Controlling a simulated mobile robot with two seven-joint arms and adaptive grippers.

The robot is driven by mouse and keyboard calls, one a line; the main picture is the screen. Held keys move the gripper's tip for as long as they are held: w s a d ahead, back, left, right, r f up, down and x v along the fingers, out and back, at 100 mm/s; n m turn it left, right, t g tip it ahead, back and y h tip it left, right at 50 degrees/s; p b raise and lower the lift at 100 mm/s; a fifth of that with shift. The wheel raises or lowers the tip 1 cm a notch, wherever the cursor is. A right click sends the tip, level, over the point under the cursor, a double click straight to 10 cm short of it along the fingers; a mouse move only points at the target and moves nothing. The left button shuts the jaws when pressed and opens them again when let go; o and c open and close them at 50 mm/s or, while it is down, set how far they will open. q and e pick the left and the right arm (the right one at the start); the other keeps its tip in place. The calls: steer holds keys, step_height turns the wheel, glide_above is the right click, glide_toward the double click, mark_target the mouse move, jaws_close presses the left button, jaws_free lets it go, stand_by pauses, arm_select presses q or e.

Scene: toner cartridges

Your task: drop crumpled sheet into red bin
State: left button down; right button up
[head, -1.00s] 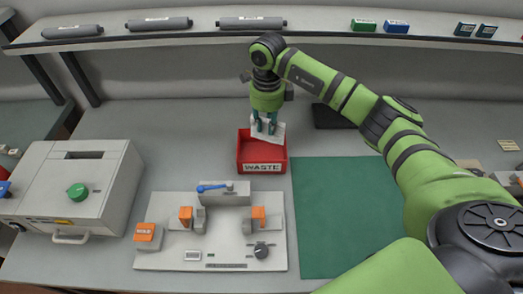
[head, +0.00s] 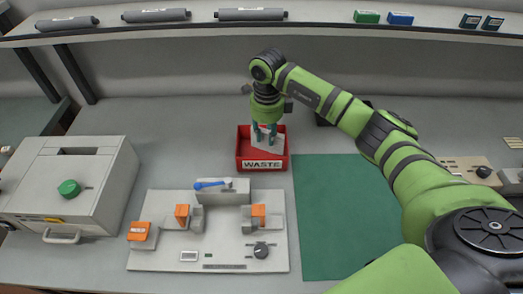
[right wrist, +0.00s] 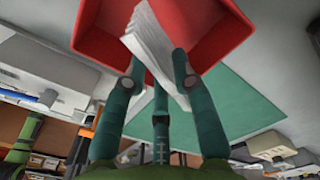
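The red bin (head: 263,164), labelled WASTE, stands behind the grey fixture board. My right gripper (head: 265,132) points down into the bin, its fingers at about rim height. It is shut on the white crumpled sheet (head: 266,144), whose lower part is inside the bin. In the right wrist view the sheet (right wrist: 152,45) lies between the fingertips (right wrist: 158,68), in front of the red bin (right wrist: 228,28). Whether the sheet touches the bin floor cannot be told. My left gripper is not in view.
The fixture board (head: 205,257) with orange blocks and a blue-handled lever lies in front of the bin. A green mat (head: 335,225) is at right, a grey machine (head: 100,165) at left. A shelf (head: 320,28) with grey rolls runs along the back.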

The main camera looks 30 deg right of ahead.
steer(key=shift+o, duration=0.8)
step_height(320, 180, up, 12)
stand_by(0.3)
